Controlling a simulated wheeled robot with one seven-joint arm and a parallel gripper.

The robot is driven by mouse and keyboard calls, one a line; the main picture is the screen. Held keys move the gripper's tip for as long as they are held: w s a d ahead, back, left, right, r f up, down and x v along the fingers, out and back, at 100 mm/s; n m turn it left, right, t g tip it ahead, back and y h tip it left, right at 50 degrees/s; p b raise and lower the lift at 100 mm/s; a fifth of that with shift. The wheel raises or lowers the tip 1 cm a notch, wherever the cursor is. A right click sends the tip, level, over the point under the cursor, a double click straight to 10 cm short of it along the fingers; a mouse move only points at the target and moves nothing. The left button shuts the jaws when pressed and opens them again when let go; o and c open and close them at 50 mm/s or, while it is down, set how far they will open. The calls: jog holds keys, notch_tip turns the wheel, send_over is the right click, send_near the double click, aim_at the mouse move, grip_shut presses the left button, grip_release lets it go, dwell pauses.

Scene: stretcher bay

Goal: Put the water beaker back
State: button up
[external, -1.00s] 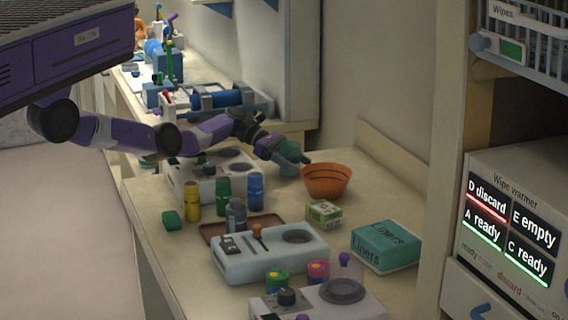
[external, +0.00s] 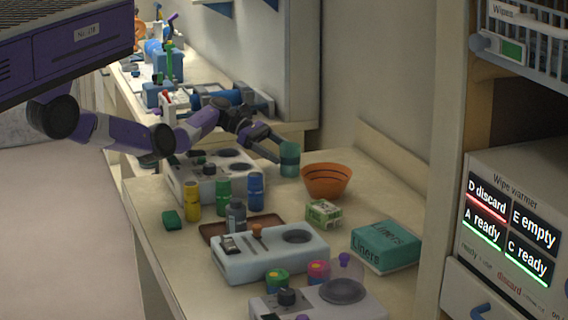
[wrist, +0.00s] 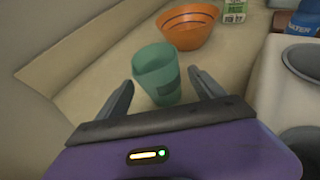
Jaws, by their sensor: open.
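A teal beaker (external: 289,161) stands upright on the counter, left of an orange bowl (external: 327,181). In the wrist view the teal beaker (wrist: 156,72) sits ahead of and between the two spread fingers, with a dark patch on its side. My gripper (external: 275,150) is open, reaching in from the left with its fingers by the beaker; it also shows in the wrist view (wrist: 160,79). Gaps show between the fingers and the beaker there. Whether a finger touches it in the external view is unclear.
A white unit with round wells (external: 205,180) stands left of the beaker. Yellow (external: 193,201), green (external: 223,196) and blue (external: 256,191) bottles stand in front. The wall is close behind the bowl (wrist: 187,26). A small green-white carton (external: 323,213) is near the bowl.

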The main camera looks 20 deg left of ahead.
jog(key=v, duration=0.5)
jog(key=shift+a+r, duration=0.2)
jog(key=shift+a, duration=0.1)
